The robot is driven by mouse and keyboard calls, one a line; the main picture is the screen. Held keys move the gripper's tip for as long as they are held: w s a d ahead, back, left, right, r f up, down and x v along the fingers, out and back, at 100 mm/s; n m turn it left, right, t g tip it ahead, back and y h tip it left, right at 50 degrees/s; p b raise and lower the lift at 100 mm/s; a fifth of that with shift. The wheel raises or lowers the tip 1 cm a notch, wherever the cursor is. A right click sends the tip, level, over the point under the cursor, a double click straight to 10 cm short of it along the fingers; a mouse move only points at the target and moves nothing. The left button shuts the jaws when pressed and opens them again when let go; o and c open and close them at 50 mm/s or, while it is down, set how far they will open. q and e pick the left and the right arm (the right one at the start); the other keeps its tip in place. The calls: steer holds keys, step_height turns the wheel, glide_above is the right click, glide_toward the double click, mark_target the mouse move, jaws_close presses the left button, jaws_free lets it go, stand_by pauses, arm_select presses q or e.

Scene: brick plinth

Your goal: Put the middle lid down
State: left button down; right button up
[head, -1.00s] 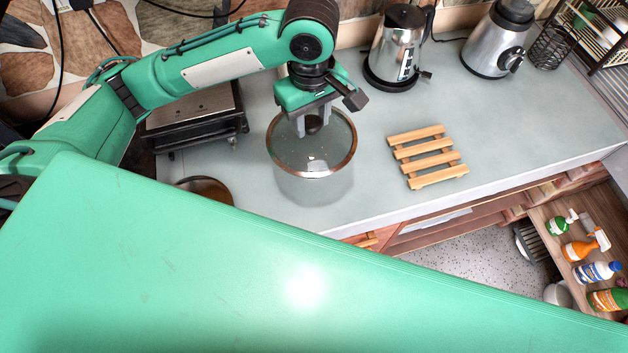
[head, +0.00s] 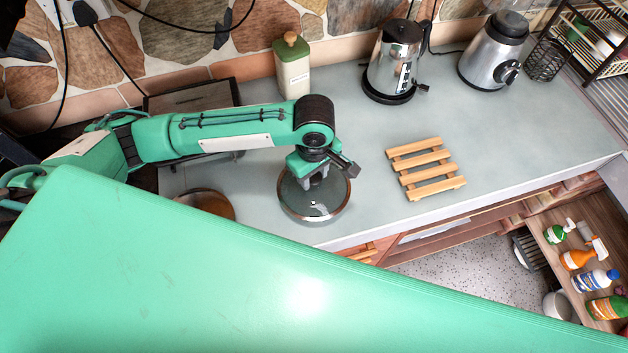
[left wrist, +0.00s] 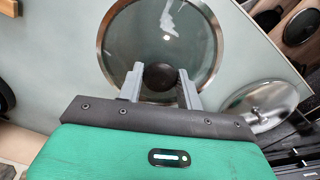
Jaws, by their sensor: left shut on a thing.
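The lid is a round glass one with a copper-brown rim (head: 289,207) and a dark knob. My left gripper (head: 314,180) points down over its middle, close to the counter's front edge. In the left wrist view the lid (left wrist: 129,35) lies beyond my fingers, and the dark knob (left wrist: 158,76) is between the two grey fingertips (left wrist: 160,86). The gripper is shut on the knob. The lid looks flat and low over the counter; I cannot tell whether its rim touches. My right gripper is not in view.
A slatted wooden trivet (head: 427,168) lies to the right on the grey counter (head: 500,125). A kettle (head: 393,65), a blender (head: 493,55) and a cream bottle (head: 293,68) stand behind. A brown round item (head: 207,203) is at left. A metal lid (left wrist: 262,103) shows in the wrist view.

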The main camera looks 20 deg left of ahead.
mark_target(314, 185)
arm_select(q)
steer(key=shift+f+p, duration=0.4)
steer(key=shift+f, duration=1.85)
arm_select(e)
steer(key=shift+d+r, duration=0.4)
arm_select(q)
steer(key=c, duration=1.3)
jaws_free()
steer(key=shift+f, duration=0.1)
steer(key=o, duration=0.4)
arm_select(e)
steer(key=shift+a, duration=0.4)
